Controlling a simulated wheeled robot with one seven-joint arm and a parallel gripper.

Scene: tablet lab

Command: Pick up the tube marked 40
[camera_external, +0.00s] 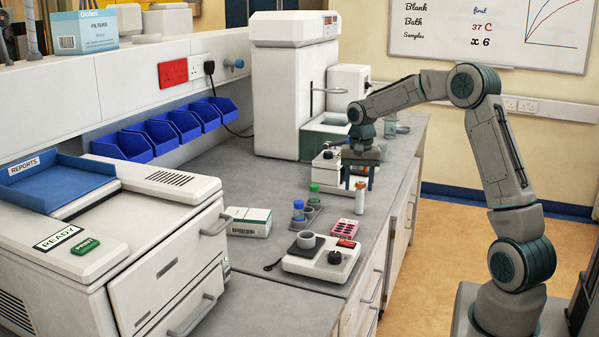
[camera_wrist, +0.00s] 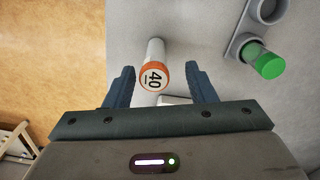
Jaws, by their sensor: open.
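The tube marked 40 (camera_wrist: 154,76) has an orange cap with a white label and a pale body. In the wrist view it stands between my gripper's two blue fingers (camera_wrist: 159,88), with space on both sides. In the external view an upright white tube with an orange band at the top (camera_external: 360,197) stands on the bench near its front edge. My gripper (camera_external: 359,178) is open above the bench there, pointing down. I cannot tell its exact height above the tube.
A grey rack (camera_external: 310,214) holds a green-capped tube (camera_wrist: 269,66) and a blue-capped tube (camera_external: 298,210). The bench's edge and the floor (camera_wrist: 50,50) lie beside the tube.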

